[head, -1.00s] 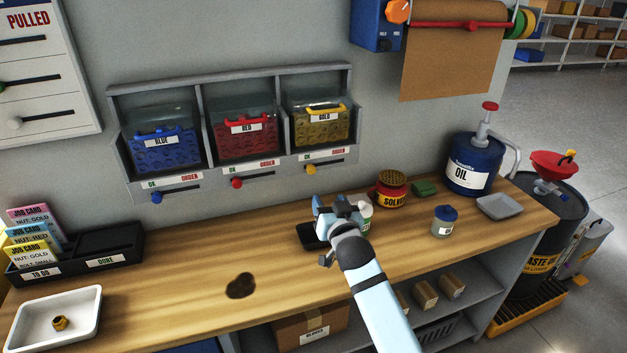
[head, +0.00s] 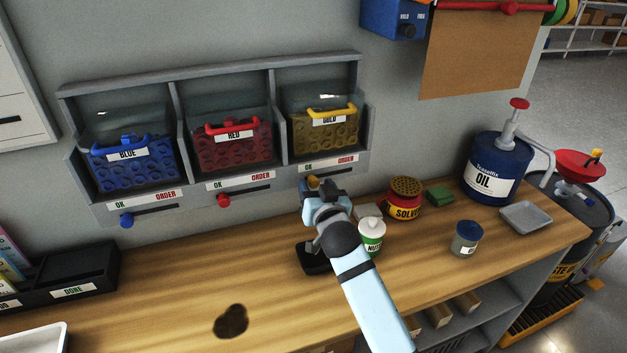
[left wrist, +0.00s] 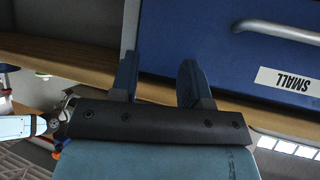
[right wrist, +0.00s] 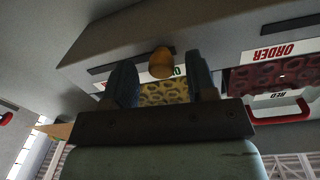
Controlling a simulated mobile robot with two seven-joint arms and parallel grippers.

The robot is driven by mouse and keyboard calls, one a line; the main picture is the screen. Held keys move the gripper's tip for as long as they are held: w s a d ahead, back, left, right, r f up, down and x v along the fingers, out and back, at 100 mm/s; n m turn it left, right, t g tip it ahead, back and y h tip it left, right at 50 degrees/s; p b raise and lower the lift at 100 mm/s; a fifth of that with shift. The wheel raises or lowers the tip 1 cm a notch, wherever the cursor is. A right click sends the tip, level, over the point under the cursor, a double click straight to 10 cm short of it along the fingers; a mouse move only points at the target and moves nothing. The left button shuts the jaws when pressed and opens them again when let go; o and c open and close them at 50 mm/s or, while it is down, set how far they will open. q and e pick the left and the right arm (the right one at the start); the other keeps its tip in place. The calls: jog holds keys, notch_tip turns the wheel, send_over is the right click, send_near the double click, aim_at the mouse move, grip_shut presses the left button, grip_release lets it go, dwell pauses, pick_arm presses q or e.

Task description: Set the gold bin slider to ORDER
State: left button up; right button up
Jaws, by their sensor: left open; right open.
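The gold bin (head: 325,130) is the rightmost of three bins in the grey wall rack. Its OK/ORDER label (head: 331,163) is on the rack's front lip. The gold slider knob (head: 312,183) is below it at the left, OK end, partly covered by my right gripper (head: 321,190). In the right wrist view the knob (right wrist: 162,62) shows between the open fingers, near their tips; I cannot tell whether they touch it. My left gripper (left wrist: 157,80) is open and empty by a blue drawer marked SMALL (left wrist: 225,60), outside the head view.
The blue knob (head: 126,220) and red knob (head: 223,200) sit at the left of their slots.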

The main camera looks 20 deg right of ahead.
aim_at(348, 169)
jog(key=shift+w, duration=0.1)
jog(key=shift+s+r, duration=0.15)
jog(key=shift+s, duration=0.05)
jog(key=shift+c, duration=0.9)
grip_shut()
jog(key=d+p, duration=0.3)
jog(key=d, duration=0.5)
jog(key=shift+w+d+r, duration=0.1)
jog(key=shift+d, duration=0.6)
